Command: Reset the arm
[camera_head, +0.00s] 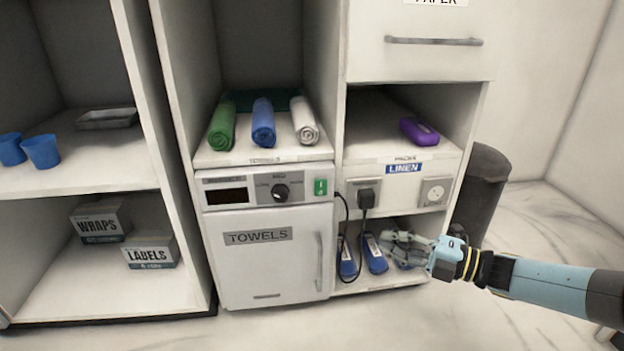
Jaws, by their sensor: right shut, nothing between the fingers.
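My right arm comes in from the right edge, light blue with dark joints and yellow bands. Its gripper (386,244) is shut and empty, in front of the low shelf below the outlet panel. Behind it on that shelf are blue items (347,258), partly hidden by the gripper. Whether the gripper touches any of them I cannot tell. My left gripper is not in view.
A towel warmer (262,265) stands left of the gripper, with a cord running to a plug (366,198). Rolled towels (263,124) lie above it. A purple item (419,131) is on the linen shelf. A dark bin (481,190) stands right of the cabinet. Floor in front is clear.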

